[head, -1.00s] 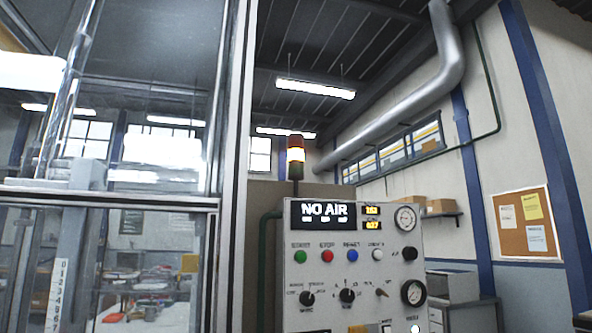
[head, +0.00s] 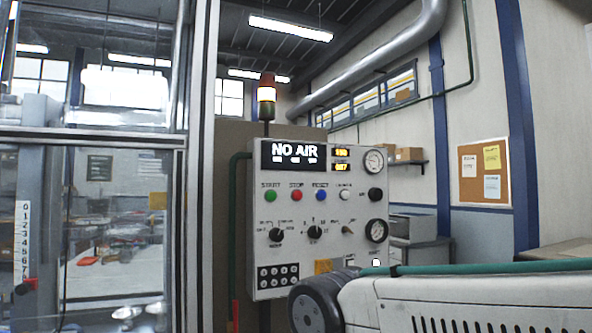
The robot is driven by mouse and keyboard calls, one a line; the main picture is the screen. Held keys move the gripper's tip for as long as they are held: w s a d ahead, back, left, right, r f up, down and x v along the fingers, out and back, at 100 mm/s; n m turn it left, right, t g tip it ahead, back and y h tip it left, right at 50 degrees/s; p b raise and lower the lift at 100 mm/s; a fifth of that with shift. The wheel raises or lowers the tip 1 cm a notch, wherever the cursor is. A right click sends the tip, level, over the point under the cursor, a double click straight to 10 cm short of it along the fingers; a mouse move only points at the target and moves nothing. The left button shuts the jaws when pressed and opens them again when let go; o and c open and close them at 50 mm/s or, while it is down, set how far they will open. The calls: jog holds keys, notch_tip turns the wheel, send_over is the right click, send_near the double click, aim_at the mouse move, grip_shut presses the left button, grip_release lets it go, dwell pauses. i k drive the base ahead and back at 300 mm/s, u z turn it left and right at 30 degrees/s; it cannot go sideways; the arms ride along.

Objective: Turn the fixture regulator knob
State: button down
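The control panel (head: 262,222) is a pale upright box facing me, and its display (head: 293,155) reads "NO AIR". Two dark rotary knobs sit low on it, a left one (head: 276,235) and a middle one (head: 315,233). Another black knob (head: 375,194) is at the right, between an upper gauge (head: 373,161) and a lower gauge (head: 376,230). The labels are too small to tell which knob is the fixture regulator. My pale arm crosses the lower right in front of the panel's bottom edge. My gripper is not in view.
A glass enclosure with a metal frame post (head: 203,150) stands to the left. A lit signal tower (head: 267,92) rises behind the panel. A grey cabinet (head: 415,255) and a cork board (head: 484,173) are at the right.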

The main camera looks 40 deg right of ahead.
aim_at(375, 194)
jog(key=z, duration=1.3)
